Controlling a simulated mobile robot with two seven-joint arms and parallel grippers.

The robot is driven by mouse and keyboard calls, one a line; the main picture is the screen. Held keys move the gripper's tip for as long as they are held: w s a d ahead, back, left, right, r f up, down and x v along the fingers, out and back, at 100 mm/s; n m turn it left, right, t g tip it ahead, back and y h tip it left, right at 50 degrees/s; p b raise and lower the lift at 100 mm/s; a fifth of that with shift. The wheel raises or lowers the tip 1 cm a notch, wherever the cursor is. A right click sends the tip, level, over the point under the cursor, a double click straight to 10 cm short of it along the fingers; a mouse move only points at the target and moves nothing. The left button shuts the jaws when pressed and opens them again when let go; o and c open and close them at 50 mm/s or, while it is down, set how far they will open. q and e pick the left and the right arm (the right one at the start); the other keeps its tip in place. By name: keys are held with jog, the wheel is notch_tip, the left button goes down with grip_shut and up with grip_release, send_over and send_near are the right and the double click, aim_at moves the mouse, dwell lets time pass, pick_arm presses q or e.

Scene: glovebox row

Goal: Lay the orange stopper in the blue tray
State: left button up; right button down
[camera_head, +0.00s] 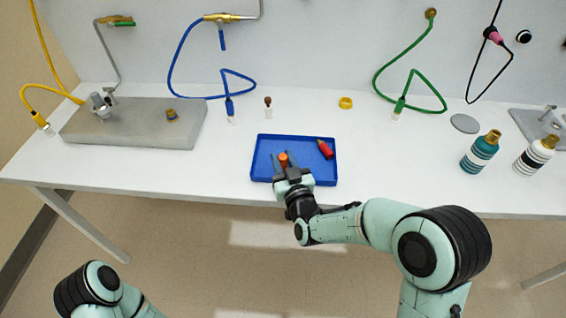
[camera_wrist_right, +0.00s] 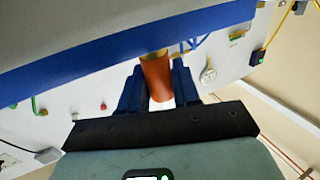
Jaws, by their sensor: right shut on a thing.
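The blue tray (camera_head: 262,150) lies near the front edge of the white table. My right gripper (camera_head: 284,163) reaches over the tray's front left part and is shut on the orange stopper (camera_head: 283,158). In the right wrist view the stopper (camera_wrist_right: 157,78) is held between the two dark blue fingers, and the tray (camera_wrist_right: 100,57) shows as a blue band across the top. I cannot tell whether the stopper touches the tray floor. Part of the tray's front wall is hidden behind the gripper. My left gripper is out of view.
A red object (camera_head: 325,149) lies in the tray's right part. A small bottle with a dark top (camera_head: 268,108) and a yellow ring (camera_head: 345,103) stand behind the tray. Teal (camera_head: 479,153) and white (camera_head: 535,156) bottles stand at right, a grey block (camera_head: 130,128) at left.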

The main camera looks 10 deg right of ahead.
jog(key=shift+f, duration=0.25)
jog(key=shift+f, duration=0.15)
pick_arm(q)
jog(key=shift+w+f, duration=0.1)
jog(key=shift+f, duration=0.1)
pick_arm(e)
jog(key=c, duration=0.8)
grip_release()
jog(key=shift+r, duration=0.2)
jog(key=s, duration=0.5)
jog(key=s+d, duration=0.1)
jog(key=s, duration=0.2)
jog(key=shift+s+b, duration=0.25)
jog(key=shift+b, duration=0.15)
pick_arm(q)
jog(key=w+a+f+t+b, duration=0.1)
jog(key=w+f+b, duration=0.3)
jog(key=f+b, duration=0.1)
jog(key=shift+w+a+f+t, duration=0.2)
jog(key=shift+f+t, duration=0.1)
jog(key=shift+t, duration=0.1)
pick_arm(e)
jog(key=s, duration=0.3)
jog(key=shift+s+d, duration=0.15)
jog(key=shift+s, duration=0.1)
